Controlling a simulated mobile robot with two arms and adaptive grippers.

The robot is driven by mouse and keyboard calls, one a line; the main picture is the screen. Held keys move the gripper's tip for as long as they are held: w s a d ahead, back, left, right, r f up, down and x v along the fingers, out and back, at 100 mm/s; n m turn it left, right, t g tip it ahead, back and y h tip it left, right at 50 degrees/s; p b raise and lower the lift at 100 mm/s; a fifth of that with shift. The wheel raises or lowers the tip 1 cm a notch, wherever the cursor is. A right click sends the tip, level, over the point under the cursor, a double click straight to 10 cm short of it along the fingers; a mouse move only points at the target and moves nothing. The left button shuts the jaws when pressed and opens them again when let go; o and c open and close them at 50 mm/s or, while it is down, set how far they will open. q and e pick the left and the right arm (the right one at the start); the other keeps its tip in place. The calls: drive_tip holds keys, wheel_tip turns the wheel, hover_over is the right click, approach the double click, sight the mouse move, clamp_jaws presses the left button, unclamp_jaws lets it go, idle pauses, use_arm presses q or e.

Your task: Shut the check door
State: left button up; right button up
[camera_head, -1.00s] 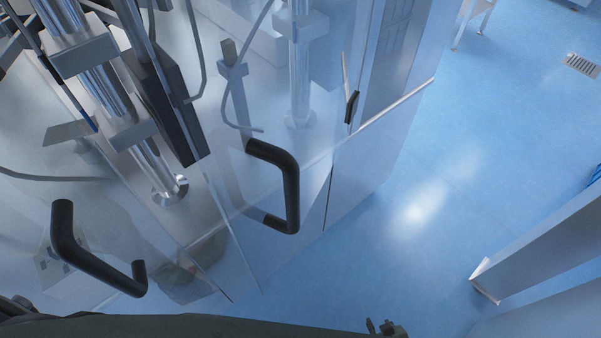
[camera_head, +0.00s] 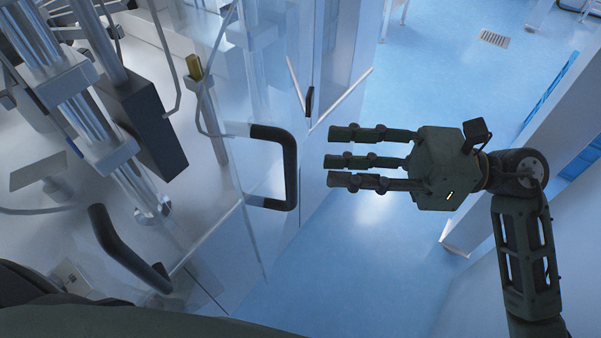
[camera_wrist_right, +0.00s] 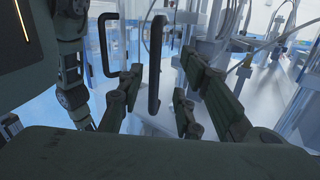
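The check door is a clear panel on the machine; a black bent handle (camera_head: 290,170) stands out from a clear panel (camera_head: 262,215) near the middle of the head view. A second black handle (camera_head: 125,250) is at lower left. I cannot tell exactly how far either panel stands open. My right gripper (camera_head: 332,159) is to the right of the middle handle, fingers pointing left at it, with a gap between. In the right wrist view the fingers (camera_wrist_right: 160,82) are spread and empty, with a black handle (camera_wrist_right: 155,65) showing beyond them. My left gripper is not in view.
Behind the clear panels are metal columns and a dark box (camera_head: 145,125). A small black handle (camera_head: 309,101) is on the machine farther back. Blue floor (camera_head: 375,265) is clear right of the machine. A pale wall-like structure (camera_head: 545,110) stands at the right.

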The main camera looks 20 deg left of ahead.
sight(291, 168)
drive_tip(key=shift+n+h, duration=0.3)
drive_tip(key=shift+n, duration=0.1)
drive_tip(key=p+x, duration=0.1)
drive_tip(key=x, duration=0.1)
drive_tip(key=p+x, duration=0.1)
drive_tip(key=x, duration=0.1)
drive_tip(key=p+x, duration=0.1)
drive_tip(key=x, duration=0.2)
drive_tip(key=shift+s+d, duration=0.15)
drive_tip(key=shift+s, duration=0.25)
drive_tip(key=shift+a+f, duration=0.15)
drive_tip(key=shift+a, duration=0.25)
drive_tip(key=shift+c, duration=0.2)
clamp_jaws()
